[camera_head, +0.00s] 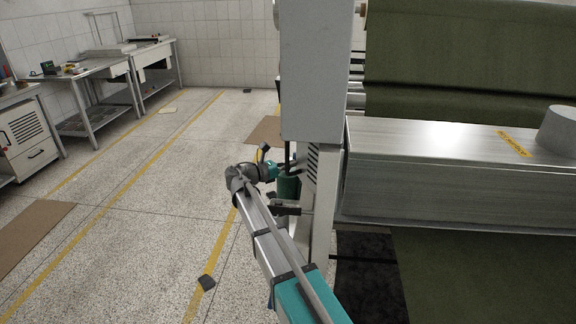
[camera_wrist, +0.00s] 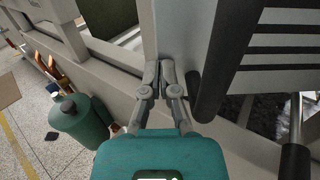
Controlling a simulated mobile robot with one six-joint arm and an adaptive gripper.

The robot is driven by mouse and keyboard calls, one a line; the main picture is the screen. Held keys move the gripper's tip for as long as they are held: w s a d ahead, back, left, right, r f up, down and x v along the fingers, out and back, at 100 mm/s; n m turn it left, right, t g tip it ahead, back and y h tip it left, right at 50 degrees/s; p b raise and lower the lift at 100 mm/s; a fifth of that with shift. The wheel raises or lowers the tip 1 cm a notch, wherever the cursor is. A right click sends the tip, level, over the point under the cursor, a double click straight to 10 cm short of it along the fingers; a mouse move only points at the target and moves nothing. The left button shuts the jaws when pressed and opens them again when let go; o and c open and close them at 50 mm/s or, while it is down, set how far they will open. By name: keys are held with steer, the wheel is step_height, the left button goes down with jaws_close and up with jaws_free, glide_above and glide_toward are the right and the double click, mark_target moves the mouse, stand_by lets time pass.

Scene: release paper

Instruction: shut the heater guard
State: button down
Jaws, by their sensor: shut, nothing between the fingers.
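The heater guard appears to be the pale panel with dark slots (camera_wrist: 275,42) at the upper right of the wrist view. A thick black bar handle (camera_wrist: 214,65) runs along its near edge. In the head view its slotted face (camera_head: 312,160) shows only narrowly at the machine's side. My gripper (camera_wrist: 159,70) is shut and empty, its fingertips at the pale panel edge just left of the bar. I cannot tell whether they touch. A dark gap shows below the panel, so it seems to stand away from the frame. In the head view the fingertips are small and partly hidden.
A green cylinder (camera_wrist: 80,122) stands on the floor left of my gripper, close to the machine's pale frame (camera_wrist: 110,52). A dark strut (camera_wrist: 296,150) is at the lower right. Benches (camera_head: 85,85) line the left wall; the floor between is mostly clear.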

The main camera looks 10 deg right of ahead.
steer(key=w+d+m+g, duration=0.1)
steer(key=d+g, duration=0.1)
steer(key=d, duration=0.6)
steer(key=shift+w+d, duration=0.15)
steer(key=shift+w, duration=0.15)
steer(key=shift+f, duration=0.1)
steer(key=w+a, duration=0.1)
steer(key=a, duration=1.3)
steer(key=shift+w, duration=0.3)
